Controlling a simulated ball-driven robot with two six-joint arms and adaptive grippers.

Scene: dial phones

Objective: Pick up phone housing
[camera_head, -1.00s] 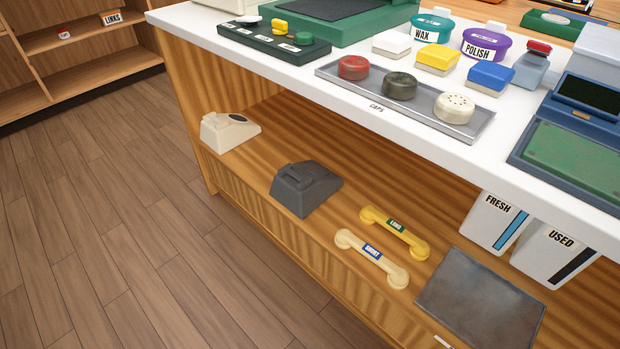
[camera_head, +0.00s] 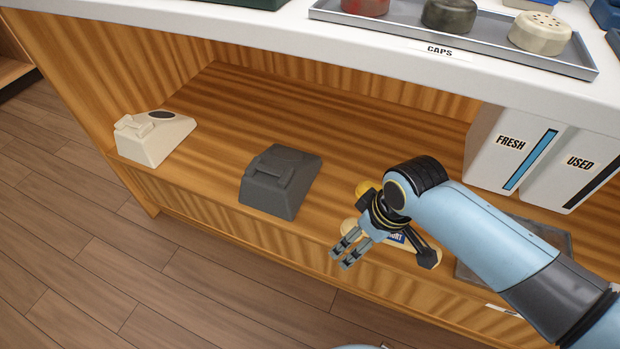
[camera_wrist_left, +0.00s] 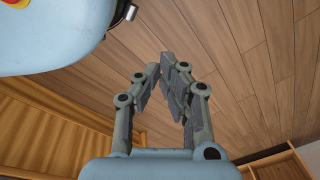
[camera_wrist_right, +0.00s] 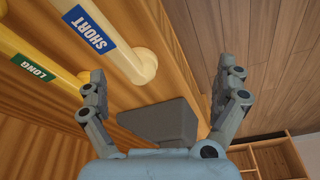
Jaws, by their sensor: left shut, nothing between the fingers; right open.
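Two phone housings stand on the wooden lower shelf. A cream housing (camera_head: 153,137) is at the left end, and a dark grey housing (camera_head: 280,181) is right of it. My right gripper (camera_head: 343,252) is open and empty, over the shelf's front edge to the right of the grey housing. In the right wrist view the grey housing (camera_wrist_right: 166,122) shows beyond and between the open fingers (camera_wrist_right: 165,85), apart from them. My left gripper (camera_wrist_left: 168,75) is shut and empty; its wrist view shows floor and wood, with no housing.
A cream handset marked SHORT (camera_wrist_right: 100,40) and a yellow handset marked LONG (camera_wrist_right: 35,70) lie beside my right gripper, partly hidden by it in the head view. FRESH (camera_head: 508,150) and USED (camera_head: 570,165) bins hang at right. The white counter (camera_head: 300,40) overhangs the shelf.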

